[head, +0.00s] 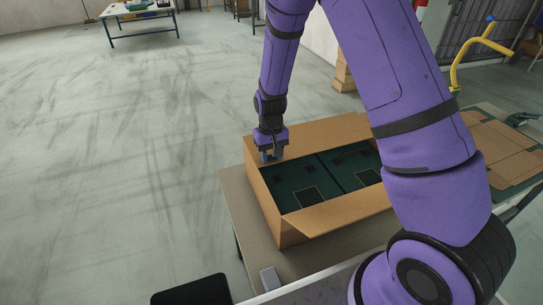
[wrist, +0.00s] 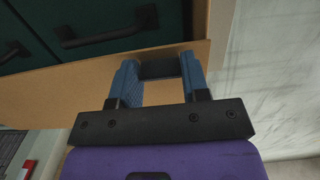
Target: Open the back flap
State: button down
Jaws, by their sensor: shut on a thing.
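An open cardboard box (head: 268,200) stands on a table. Its back flap (head: 325,134) is the tan panel along the far side, and it also shows in the wrist view (wrist: 55,98). My gripper (head: 271,157) is at the left end of this flap, pointing down. In the wrist view, the blue fingers (wrist: 160,68) stand at the flap's end, with a dark piece between their tips. The gripper is shut on the flap there; the exact contact is hard to see.
Dark green cases (head: 295,182) with black handles fill the box. The front flap (head: 340,210) slants along the near side. A flattened cardboard stack (head: 500,145) lies at right. Open floor is at left.

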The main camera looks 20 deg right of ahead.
jog(key=w+r+g, duration=0.6)
jog(key=w+r, duration=0.4)
jog(key=r, duration=0.2)
jog(key=w+f, duration=0.4)
jog(key=w, duration=1.4)
jog(key=shift+w+f, duration=0.2)
